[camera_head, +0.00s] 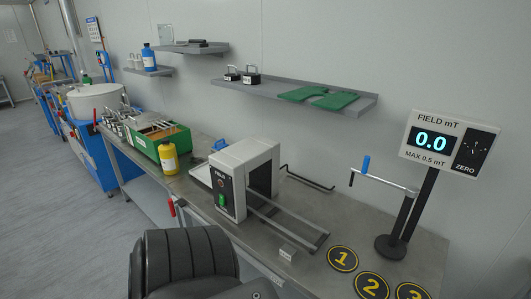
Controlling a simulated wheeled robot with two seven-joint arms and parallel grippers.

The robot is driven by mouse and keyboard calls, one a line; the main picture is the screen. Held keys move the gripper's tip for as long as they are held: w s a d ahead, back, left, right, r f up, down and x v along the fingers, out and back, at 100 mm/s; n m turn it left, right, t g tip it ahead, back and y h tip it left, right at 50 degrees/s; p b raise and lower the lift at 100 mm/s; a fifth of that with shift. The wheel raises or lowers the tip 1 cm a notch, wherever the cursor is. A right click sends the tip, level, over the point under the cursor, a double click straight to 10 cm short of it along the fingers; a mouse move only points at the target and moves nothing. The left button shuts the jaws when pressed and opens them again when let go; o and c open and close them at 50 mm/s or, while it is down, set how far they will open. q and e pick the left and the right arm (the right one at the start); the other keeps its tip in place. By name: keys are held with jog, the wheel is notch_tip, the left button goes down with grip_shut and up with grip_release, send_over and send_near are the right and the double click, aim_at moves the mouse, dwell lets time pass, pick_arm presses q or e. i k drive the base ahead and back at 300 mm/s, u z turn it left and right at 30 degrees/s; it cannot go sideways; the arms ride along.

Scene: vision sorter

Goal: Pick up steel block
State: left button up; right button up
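A small pale-grey metallic block (287,254), which looks like the steel block, lies on the grey workbench (240,239). It is in front of the end of a pair of metal rails (298,226) and left of the round marker with number 1 (342,259). Nothing touches it from above. Neither of my grippers shows in this view.
A white boxy device (240,172) straddles the rails. A FIELD mT display (447,142) reads 0.0 at the right, beside a stand with a crank arm (390,246). Markers 2 (372,286) and 3 (412,292) lie front right.

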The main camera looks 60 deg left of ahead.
aim_at(287, 251)
jog(key=u, duration=1.7)
